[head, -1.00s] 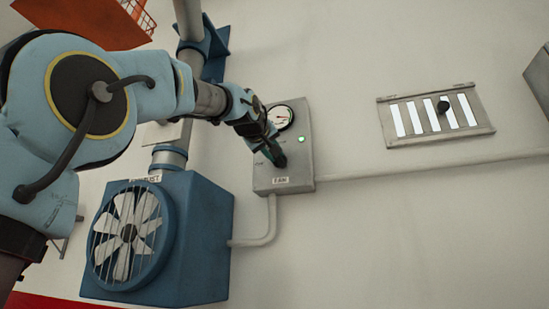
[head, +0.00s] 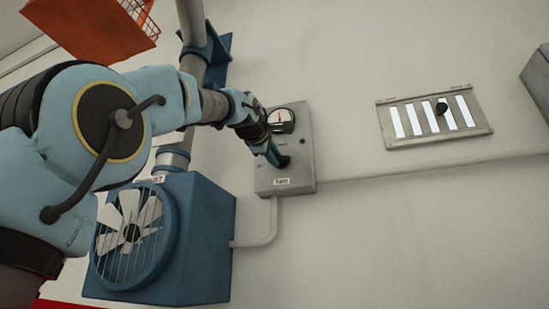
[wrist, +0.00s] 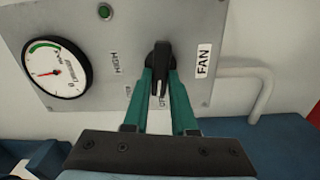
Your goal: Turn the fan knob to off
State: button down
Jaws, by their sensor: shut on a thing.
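The black fan knob (wrist: 160,65) is on the grey control box (head: 301,178) on the wall. In the wrist view its bar lies between my two teal fingers, with its lower end toward the partly hidden OFF label (wrist: 163,101). My gripper (wrist: 162,78) is shut on the knob; it also shows in the head view (head: 276,156) in front of the box. The HIGH label (wrist: 115,62) is left of the knob, and the FAN label (wrist: 202,61) is right of it. The green lamp (wrist: 104,11) looks unlit.
A round gauge (wrist: 56,68) sits on the same box. The blue exhaust fan (head: 205,240) stands lower left, under a pipe. A slatted vent panel (head: 434,117) with a black knob is on the wall to the right. The wall between is bare apart from a conduit.

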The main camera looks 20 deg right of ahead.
jog(key=shift+f+n, duration=0.1)
jog(key=shift+n, duration=0.6)
jog(key=c, duration=0.7)
grip_release()
jog(key=shift+a, duration=0.1)
jog(key=b+v, duration=0.4)
jog(key=v, duration=0.6)
jog(key=shift+s+a, duration=0.2)
jog(key=shift+s, duration=0.1)
jog(key=shift+s+a, duration=0.1)
